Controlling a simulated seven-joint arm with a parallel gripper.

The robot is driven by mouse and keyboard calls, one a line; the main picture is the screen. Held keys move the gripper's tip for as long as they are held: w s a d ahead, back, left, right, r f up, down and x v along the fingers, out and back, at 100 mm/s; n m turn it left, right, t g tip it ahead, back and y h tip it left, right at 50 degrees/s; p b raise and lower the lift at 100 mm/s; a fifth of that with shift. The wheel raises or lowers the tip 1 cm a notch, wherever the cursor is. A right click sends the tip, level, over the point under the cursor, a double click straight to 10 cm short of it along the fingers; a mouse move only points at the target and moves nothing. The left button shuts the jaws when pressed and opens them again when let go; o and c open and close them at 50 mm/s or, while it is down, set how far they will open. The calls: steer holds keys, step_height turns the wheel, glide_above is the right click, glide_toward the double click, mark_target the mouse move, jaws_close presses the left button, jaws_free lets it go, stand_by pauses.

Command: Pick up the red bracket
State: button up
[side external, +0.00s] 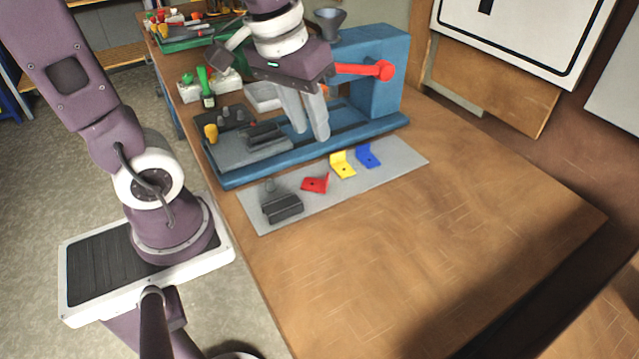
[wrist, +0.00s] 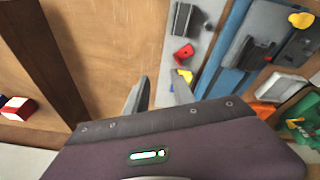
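The red bracket (side external: 315,184) is a small L-shaped piece with a hole, lying on the grey plate (side external: 402,163) on the wooden table. It also shows in the wrist view (wrist: 183,54), beyond my fingers and a little right of them. My gripper (side external: 311,134) is raised above the table, in front of the blue machine, with its fingers pointing down. In the wrist view my fingers (wrist: 158,82) stand apart with nothing between them. My gripper is open, empty and clear of the bracket.
A yellow bracket (side external: 342,166) and a blue bracket (side external: 367,157) lie right of the red one. A dark block (side external: 283,207) sits to its left. The blue machine (side external: 376,55) with a red handle (side external: 384,70) stands behind. The table's front right is clear.

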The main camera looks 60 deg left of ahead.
mark_target(326, 179)
steer(key=w+a+f+n+g, duration=0.1)
steer(key=w+f, duration=0.1)
steer(key=f, duration=0.4)
steer(key=w+a+f+n+g, duration=0.1)
steer(key=w+a+f+n, duration=0.1)
steer(key=f, duration=0.4)
steer(key=w+a+f+n+g, duration=0.1)
steer(key=w+a+f, duration=0.1)
steer(key=f, duration=0.4)
steer(key=shift+w+a+f+n, duration=0.2)
steer(key=shift+w+n, duration=0.1)
steer(key=shift+n, duration=0.1)
jaws_close()
